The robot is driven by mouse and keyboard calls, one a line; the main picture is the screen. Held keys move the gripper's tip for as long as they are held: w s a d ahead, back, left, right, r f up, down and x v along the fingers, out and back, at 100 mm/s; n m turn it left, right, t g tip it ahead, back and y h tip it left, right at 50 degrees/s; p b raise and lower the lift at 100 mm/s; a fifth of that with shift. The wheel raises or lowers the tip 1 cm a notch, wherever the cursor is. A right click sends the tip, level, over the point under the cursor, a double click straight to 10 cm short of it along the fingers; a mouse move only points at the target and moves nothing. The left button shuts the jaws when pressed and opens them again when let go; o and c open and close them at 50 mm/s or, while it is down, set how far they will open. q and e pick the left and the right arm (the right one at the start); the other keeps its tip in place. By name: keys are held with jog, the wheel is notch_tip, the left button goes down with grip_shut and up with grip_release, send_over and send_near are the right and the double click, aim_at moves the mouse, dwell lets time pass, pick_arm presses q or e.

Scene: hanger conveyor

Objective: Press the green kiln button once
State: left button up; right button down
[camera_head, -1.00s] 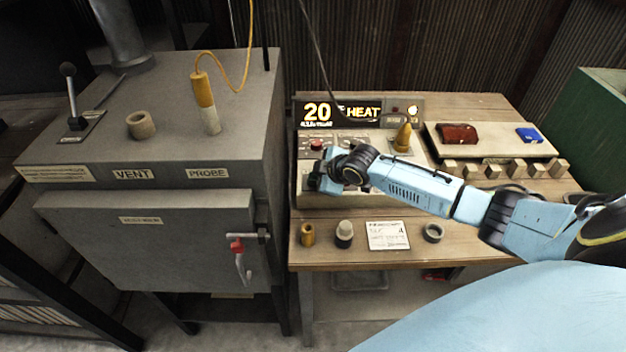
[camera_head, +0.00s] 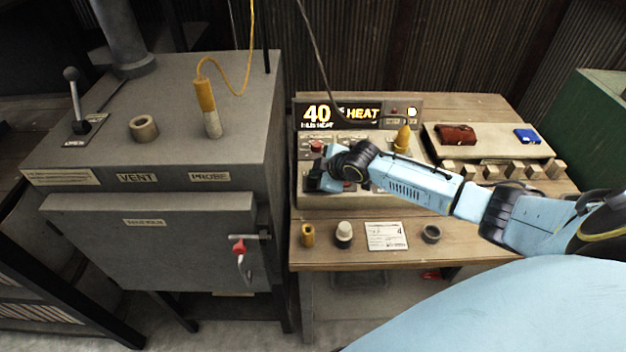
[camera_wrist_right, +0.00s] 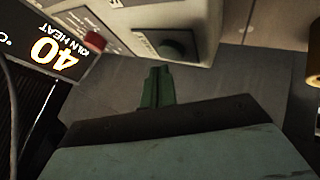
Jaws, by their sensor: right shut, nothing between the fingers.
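The control box (camera_head: 335,201) stands on the wooden table. Its dark green round button (camera_wrist_right: 177,46) shows in the right wrist view, partly in shadow, beside a small white label. My right gripper (camera_wrist_right: 157,88) is shut and empty, its fingertips just short of the button in the picture; I cannot tell whether they touch it. In the head view my right gripper (camera_head: 318,183) is over the left part of the box and hides the button there. A red button (camera_wrist_right: 95,42) sits further along the panel. The display (camera_head: 345,113) reads 40 and HEAT. My left gripper is not in view.
The grey kiln (camera_head: 150,200) stands left of the table, with a yellow probe (camera_head: 207,107) on top. A yellow cone-shaped part (camera_head: 402,140) is behind my right arm. Small parts and a white card (camera_head: 386,236) lie along the table's front.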

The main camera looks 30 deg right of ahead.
jog(key=shift+r, duration=0.1)
notch_tip(320, 180, up, 5)
jog(key=p, duration=0.5)
dwell(0.6)
